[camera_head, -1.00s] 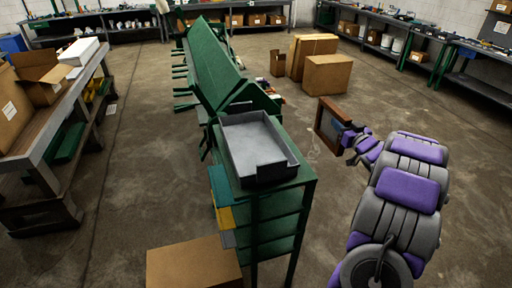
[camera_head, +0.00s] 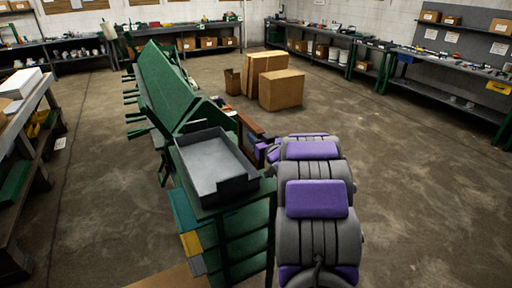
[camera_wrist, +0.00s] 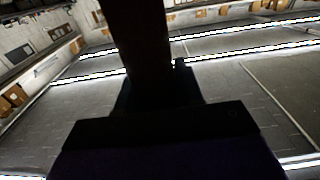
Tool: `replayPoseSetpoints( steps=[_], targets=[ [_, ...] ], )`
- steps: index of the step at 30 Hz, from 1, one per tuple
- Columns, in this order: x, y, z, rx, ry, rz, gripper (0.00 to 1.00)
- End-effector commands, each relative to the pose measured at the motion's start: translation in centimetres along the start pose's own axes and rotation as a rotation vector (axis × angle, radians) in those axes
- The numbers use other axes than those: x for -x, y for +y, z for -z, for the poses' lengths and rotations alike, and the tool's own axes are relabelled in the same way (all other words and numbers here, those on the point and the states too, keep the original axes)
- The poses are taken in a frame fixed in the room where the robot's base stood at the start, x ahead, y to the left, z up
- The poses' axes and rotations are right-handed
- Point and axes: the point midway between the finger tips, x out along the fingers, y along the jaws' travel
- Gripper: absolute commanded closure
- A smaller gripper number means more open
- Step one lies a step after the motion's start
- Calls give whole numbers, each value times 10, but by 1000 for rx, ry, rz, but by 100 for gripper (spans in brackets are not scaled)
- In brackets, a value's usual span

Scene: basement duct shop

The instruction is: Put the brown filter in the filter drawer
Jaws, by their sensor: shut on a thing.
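The brown filter (camera_head: 250,124) shows in the head view as a thin brown edge just behind and right of the grey drawer, partly hidden by my arm. My gripper (camera_head: 266,152) is shut on it, mostly hidden behind the purple and grey arm links. In the wrist view the filter (camera_wrist: 140,38) is a dark brown upright strip rising from my gripper (camera_wrist: 160,92). A grey open-topped tray, seemingly the filter drawer (camera_head: 214,160), sits on top of a green stand. It looks empty, with low walls. The filter is outside it, close to its right side.
The green stand (camera_head: 243,243) has lower shelves with yellow and teal items on its left. A green folded-metal machine (camera_head: 168,85) stands behind the tray. Cardboard boxes (camera_head: 281,90) stand on the floor behind. Open floor lies to the right.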

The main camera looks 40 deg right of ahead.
Motion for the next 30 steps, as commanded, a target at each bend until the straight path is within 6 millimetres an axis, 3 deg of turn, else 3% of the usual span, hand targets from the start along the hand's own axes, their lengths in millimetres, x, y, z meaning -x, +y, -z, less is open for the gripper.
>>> replayPoseSetpoints(
  steps=[6, 20, 21, 28, 30],
  targets=[
    [0, -3, -32, 3, -2, 0, 96],
    [0, -3, -39, 2, 0, 0, 96],
    [0, -3, -38, 2, 0, 0, 60],
    [0, -3, -38, 2, 0, 0, 38],
    [0, -3, -38, 3, 0, 0, 38]
  ],
)
